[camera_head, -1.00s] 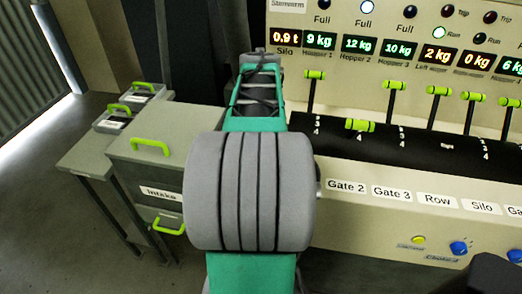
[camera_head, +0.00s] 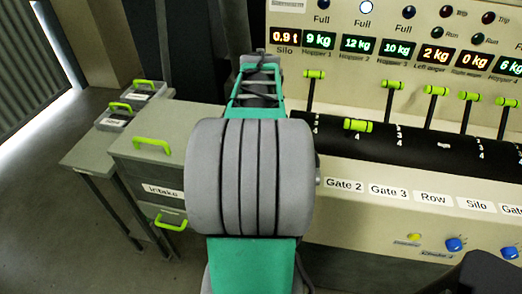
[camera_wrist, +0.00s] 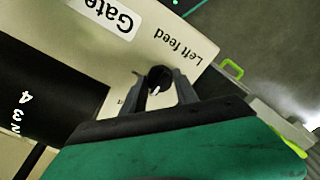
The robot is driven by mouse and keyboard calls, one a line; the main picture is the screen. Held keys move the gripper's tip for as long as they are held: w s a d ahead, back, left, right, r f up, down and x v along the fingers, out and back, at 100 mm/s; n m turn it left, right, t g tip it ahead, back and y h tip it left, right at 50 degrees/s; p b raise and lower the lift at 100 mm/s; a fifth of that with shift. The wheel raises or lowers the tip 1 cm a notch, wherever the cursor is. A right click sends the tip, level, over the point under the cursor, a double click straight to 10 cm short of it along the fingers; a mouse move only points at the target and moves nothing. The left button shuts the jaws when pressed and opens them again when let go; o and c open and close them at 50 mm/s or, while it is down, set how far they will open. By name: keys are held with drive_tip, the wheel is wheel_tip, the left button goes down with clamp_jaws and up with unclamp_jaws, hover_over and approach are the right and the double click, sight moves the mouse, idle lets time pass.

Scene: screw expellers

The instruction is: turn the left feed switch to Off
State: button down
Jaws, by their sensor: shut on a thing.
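The left feed switch (camera_wrist: 158,74) is a dark round knob with a small white mark, on the cream panel in the wrist view. The label "Left feed" (camera_wrist: 186,44) appears upside down beside it. My gripper (camera_wrist: 158,86) has a finger on each side of the knob and is shut on it. Small lettering by the left finger is partly covered and unreadable, so the switch position cannot be read. In the head view my arm hides the switch and my gripper. The left Run lamp (camera_head: 450,34) above the "Left auger" display (camera_head: 434,54) is dark.
Several green-tipped levers (camera_head: 435,91) stand along the dark curved console to the right of my arm. A grey cabinet (camera_head: 150,175) with green handles stands at left. Blue knobs (camera_head: 453,244) sit low on the cream front. Open floor lies at far left.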

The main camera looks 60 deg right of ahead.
idle(0.4)
drive_tip(key=c, duration=0.9)
unclamp_jaws()
drive_tip(key=shift+c, duration=0.2)
wheel_tip(320, 180, up, 8)
drive_tip(key=shift+f, duration=0.1)
drive_tip(key=w+a+f+n+t+p, duration=0.15)
drive_tip(key=w+a, duration=0.25)
drive_tip(key=a, duration=0.7)
drive_tip(key=w+a+n+p, duration=0.2)
drive_tip(key=w+a, duration=0.3)
drive_tip(key=a, duration=0.6)
drive_tip(key=s+a+f+n+t, duration=0.1)
drive_tip(key=s+a+f, duration=0.1)
drive_tip(key=a, duration=0.8)
drive_tip(key=shift+f+t+p, duration=0.35)
drive_tip(key=shift+f+p, duration=0.05)
drive_tip(key=shift+f, duration=0.2)
